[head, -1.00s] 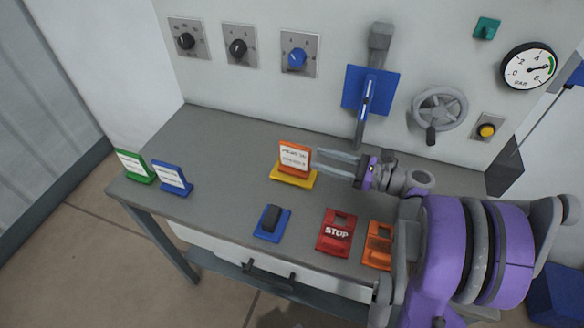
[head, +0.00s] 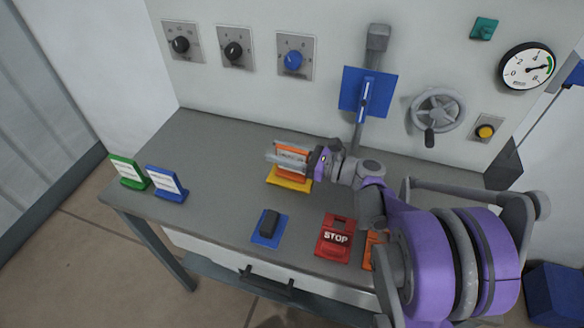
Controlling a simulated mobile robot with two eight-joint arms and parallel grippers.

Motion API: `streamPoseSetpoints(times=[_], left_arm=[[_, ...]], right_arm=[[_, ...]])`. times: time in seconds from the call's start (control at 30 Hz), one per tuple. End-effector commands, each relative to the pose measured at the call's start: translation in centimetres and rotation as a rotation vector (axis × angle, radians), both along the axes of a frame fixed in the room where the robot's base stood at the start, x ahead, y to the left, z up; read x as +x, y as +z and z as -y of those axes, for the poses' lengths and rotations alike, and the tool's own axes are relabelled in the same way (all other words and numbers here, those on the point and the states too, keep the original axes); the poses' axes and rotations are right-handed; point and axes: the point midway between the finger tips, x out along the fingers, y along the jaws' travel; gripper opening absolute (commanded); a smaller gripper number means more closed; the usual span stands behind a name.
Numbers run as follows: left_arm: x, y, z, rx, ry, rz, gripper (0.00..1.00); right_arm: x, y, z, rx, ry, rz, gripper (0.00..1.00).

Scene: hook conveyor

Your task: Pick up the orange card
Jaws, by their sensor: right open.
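The orange card (head: 284,174) with a white label stands upright in a yellow holder (head: 287,184) on the grey table. My right gripper (head: 274,152) comes in from the right, with its fingers level with the card. The open fingers extend along the card and overlap it in the head view, hiding part of its label and top. I cannot tell whether they touch it. My left gripper is not in view.
A green card stand (head: 128,172) and a blue one (head: 166,183) stand at the table's left end. A blue switch (head: 269,228), a red STOP block (head: 334,239) and a partly hidden orange block (head: 374,250) lie near the front. A lever (head: 367,90) and handwheel (head: 437,110) are on the wall behind.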

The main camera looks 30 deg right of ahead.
Motion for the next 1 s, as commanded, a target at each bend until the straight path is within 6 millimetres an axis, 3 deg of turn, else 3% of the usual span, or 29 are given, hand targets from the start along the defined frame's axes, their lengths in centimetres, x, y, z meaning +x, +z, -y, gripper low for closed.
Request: streamPoseSetpoints(times=[0.13, 0.4, 0.87, 1.0], left_arm=[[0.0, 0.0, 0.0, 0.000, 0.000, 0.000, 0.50], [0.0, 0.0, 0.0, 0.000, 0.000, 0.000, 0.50], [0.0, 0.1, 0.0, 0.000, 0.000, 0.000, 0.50], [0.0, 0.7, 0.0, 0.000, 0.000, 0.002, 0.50]], right_arm=[[0.0, 0.0, 0.0, 0.000, 0.000, 0.000, 0.46], [0.0, 0.0, 0.0, 0.000, 0.000, 0.000, 0.00], [-0.1, 0.1, 0.0, 0.000, 0.000, 0.000, 0.00], [-0.1, 1.6, 0.0, 0.001, 0.000, 0.001, 0.00]])
